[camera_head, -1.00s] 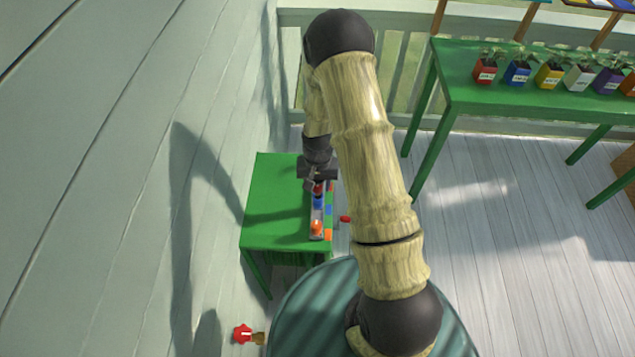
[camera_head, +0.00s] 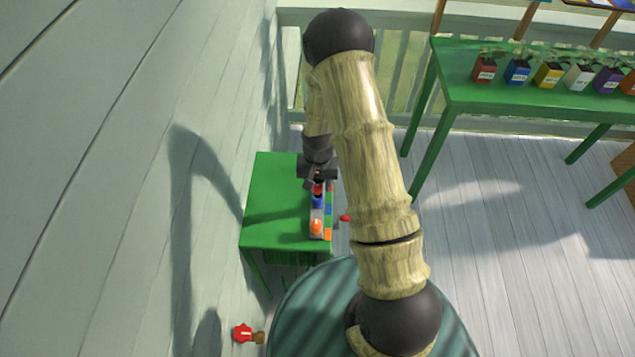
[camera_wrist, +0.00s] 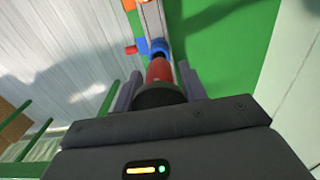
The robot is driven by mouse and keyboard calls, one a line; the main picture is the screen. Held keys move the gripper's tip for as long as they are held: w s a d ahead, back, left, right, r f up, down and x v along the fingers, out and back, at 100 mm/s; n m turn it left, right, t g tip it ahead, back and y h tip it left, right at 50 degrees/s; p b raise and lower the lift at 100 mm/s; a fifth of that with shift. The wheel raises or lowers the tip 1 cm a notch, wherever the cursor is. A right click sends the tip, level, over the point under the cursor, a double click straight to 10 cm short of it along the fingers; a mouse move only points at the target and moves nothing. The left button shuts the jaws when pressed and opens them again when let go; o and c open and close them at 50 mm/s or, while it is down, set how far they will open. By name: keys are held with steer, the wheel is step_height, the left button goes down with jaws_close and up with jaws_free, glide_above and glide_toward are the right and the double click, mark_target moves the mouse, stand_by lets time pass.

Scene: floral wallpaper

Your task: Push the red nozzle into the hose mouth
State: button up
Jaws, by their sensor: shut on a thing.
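The red nozzle (camera_wrist: 158,72) is between my gripper's fingers in the wrist view, pointing away from the palm, its dark base close to the palm. My gripper (camera_head: 317,183) is shut on it, low over the right side of the green table. The nozzle's red (camera_head: 319,189) shows just below the fingers in the head view. A small red piece (camera_head: 345,218) is just right of the table. I cannot make out the hose mouth for certain.
The small green table (camera_head: 270,205) has a bare left part, close to the plank wall. A long green table (camera_head: 540,95) with several coloured pots is at the right. Floor between is clear.

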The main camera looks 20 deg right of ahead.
steer(key=shift+w+f, duration=0.1)
steer(key=shift+f, duration=0.05)
stand_by(0.6)
steer(key=shift+s+f+b, duration=0.2)
steer(key=shift+b, duration=0.1)
steer(key=shift+w+f+b, duration=0.1)
steer(key=shift+f+b, duration=0.55)
steer(key=shift+f, duration=0.3)
steer(key=o, duration=1.1)
step_height(320, 180, up, 18)
steer(key=shift+f+b, duration=0.25)
steer(key=shift+b, duration=0.75)
steer(key=shift+d, duration=0.1)
